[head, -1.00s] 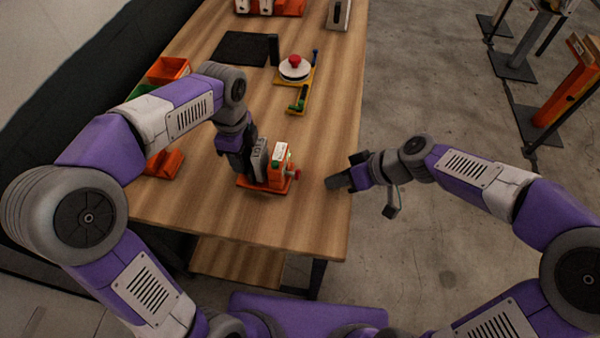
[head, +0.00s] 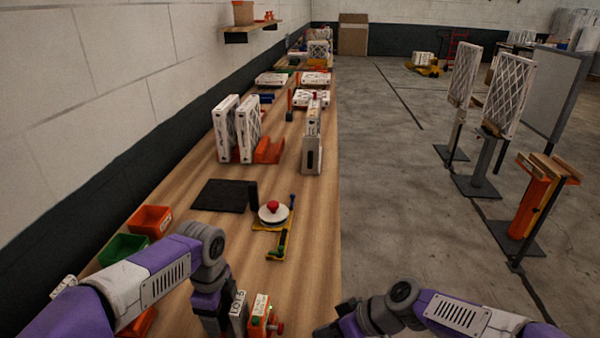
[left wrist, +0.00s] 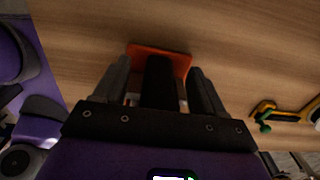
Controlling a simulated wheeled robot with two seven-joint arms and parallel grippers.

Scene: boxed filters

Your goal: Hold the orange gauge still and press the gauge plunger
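The orange gauge (head: 259,325) stands on the wooden table at the bottom edge of the head view, its lower part cut off. Its red plunger knob (head: 276,327) faces right. My left gripper (head: 238,318) is at the gauge's left side. In the left wrist view its grey fingers (left wrist: 160,85) are spread to either side of a black upright part, with the gauge's orange base (left wrist: 178,62) beyond; contact is not clear. My right gripper (head: 326,331) is right of the plunger, apart from it, partly cut off by the frame.
A yellow fixture (head: 281,243) with a white disc and red knob (head: 272,211) stands farther along the table, near a black mat (head: 225,195). Orange (head: 150,221) and green (head: 123,248) bins line the left edge. Boxed filters (head: 227,128) stand farther back.

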